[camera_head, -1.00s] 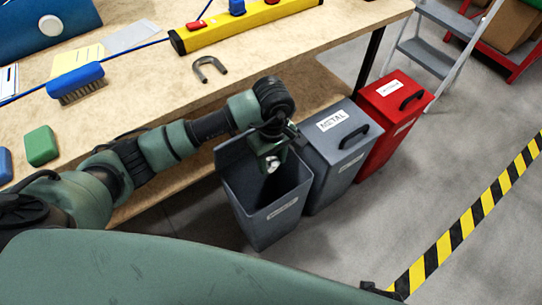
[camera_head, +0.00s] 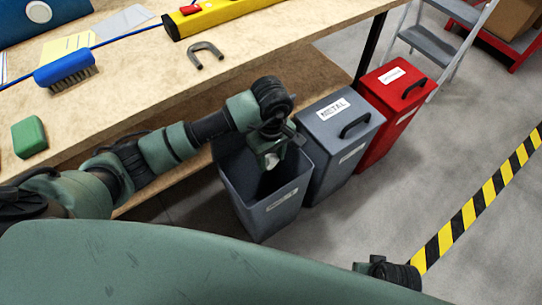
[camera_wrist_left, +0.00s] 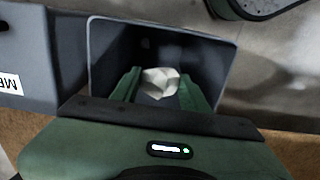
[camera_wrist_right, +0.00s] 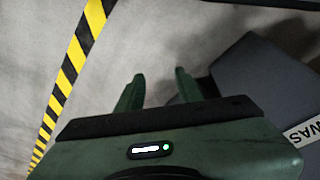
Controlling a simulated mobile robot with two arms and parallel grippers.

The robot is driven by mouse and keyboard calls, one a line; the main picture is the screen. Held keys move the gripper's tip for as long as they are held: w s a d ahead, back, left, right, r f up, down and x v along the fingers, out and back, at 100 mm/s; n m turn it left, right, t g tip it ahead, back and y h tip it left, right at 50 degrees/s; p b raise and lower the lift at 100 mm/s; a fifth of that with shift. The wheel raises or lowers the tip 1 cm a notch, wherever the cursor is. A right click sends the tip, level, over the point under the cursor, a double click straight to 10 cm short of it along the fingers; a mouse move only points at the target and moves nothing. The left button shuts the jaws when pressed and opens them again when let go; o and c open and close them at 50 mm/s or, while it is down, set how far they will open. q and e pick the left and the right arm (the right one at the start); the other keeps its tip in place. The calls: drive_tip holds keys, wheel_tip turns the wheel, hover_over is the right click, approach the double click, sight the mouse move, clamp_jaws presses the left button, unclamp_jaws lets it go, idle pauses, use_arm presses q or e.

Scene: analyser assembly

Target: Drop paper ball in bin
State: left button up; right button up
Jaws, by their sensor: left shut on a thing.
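My left gripper (camera_head: 273,156) points down over the mouth of an open dark grey bin (camera_head: 272,219) and is shut on a white crumpled paper ball (camera_wrist_left: 160,82). In the left wrist view the ball sits between both fingers, with the dark bin interior around and below it. My right gripper (camera_wrist_right: 158,90) is open and empty above the grey floor; the bin's side shows at the right of the right wrist view.
A closed grey METAL bin (camera_head: 341,150) and a closed red bin (camera_head: 393,117) stand to the right. The workbench (camera_head: 245,58) holds a blue brush (camera_head: 66,70), a green block (camera_head: 29,137), a grey U-shaped piece (camera_head: 207,52) and a yellow level. Striped tape (camera_head: 470,212) marks the open floor.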

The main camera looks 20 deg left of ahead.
use_arm(q)
drive_tip(key=o, duration=1.4)
drive_tip(key=shift+r, duration=0.3)
wheel_tip(320, 180, up, 6)
drive_tip(key=shift+r+p, duration=0.15)
drive_tip(key=shift+p, duration=0.35)
drive_tip(key=shift+r, duration=0.45)
use_arm(e)
drive_tip(key=f, duration=0.2)
drive_tip(key=s+f, duration=0.1)
drive_tip(key=shift+f, duration=0.35)
